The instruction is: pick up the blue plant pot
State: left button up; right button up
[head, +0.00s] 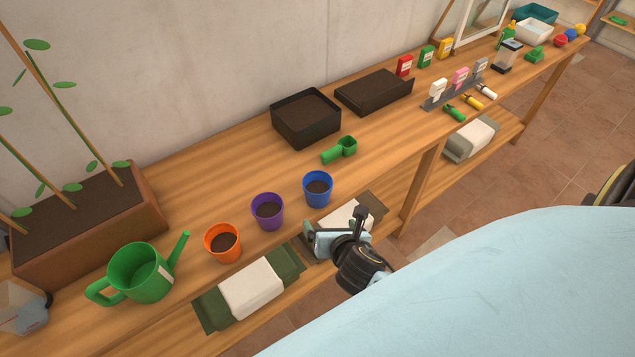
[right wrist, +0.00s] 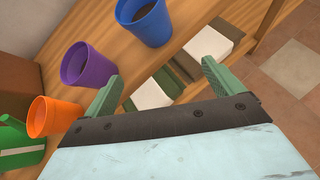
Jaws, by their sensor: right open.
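The blue plant pot (head: 317,190) stands upright on the wooden bench near its front edge, with dark soil inside. In the right wrist view the blue pot (right wrist: 150,24) is at the top, beyond the fingers and cut by the frame edge. My right gripper (head: 335,238) is in front of the bench edge, just below the blue pot in the head view, and apart from it. Its two green fingers (right wrist: 160,88) are spread with nothing between them. My left gripper is not in view.
A purple pot (head: 267,211) and an orange pot (head: 222,242) stand left of the blue one. A green watering can (head: 140,272) is farther left. A green scoop (head: 340,150) and black tray (head: 306,118) lie behind. Bags (head: 250,288) lie on the lower shelf.

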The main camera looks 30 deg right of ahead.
notch_tip(320, 180, up, 6)
jog(key=w+r+n+t, duration=0.1)
jog(key=w+n, duration=0.1)
jog(key=n, duration=0.1)
send_near(315, 177)
jog(key=shift+h, duration=0.4)
jog(key=shift+a+f+b+x, duration=0.1)
jog(key=shift+a+b+x, duration=0.05)
jog(key=shift+x, duration=0.95)
jog(key=shift+a+f+b+x, duration=0.1)
jog(key=shift+b+x, duration=0.05)
jog(key=shift+x, duration=0.95)
jog(key=shift+a+b+x, duration=0.15)
jog(key=shift+x, duration=0.95)
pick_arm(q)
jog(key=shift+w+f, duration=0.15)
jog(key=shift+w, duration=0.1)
pick_arm(e)
jog(key=c, duration=1.1)
jog(key=shift+r, duration=0.15)
jog(key=shift+c, duration=0.2)
